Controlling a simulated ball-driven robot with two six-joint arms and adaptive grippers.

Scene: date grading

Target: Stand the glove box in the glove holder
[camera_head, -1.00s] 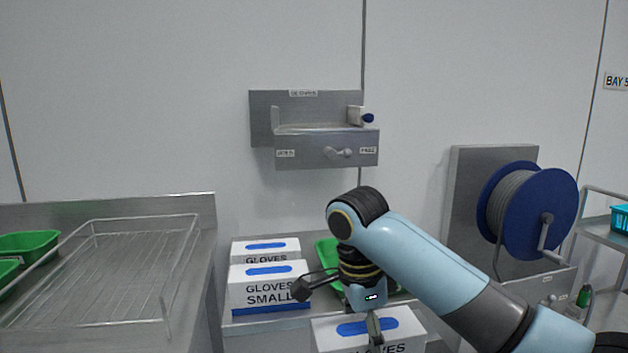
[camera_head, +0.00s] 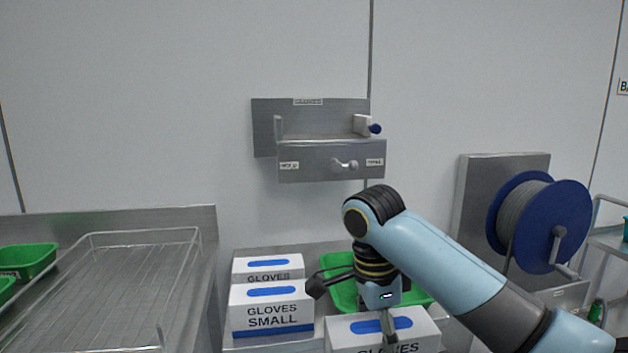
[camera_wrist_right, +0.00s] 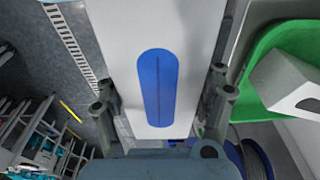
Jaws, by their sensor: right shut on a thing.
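A white glove box with a blue oval opening (camera_head: 345,327) is at the bottom of the head view, partly cut off by the frame edge. My right gripper (camera_head: 388,328) is shut on it from above. In the right wrist view the box (camera_wrist_right: 112,35) lies between the two fingers of my right gripper (camera_wrist_right: 160,108). My left gripper is out of view.
Two more glove boxes, one marked SMALL (camera_head: 240,308) and one behind it (camera_head: 240,268), stand left of the held box. A green tray (camera_head: 338,260) is behind my gripper. A wire rack (camera_head: 110,232) is at left, a blue hose reel (camera_head: 575,215) at right.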

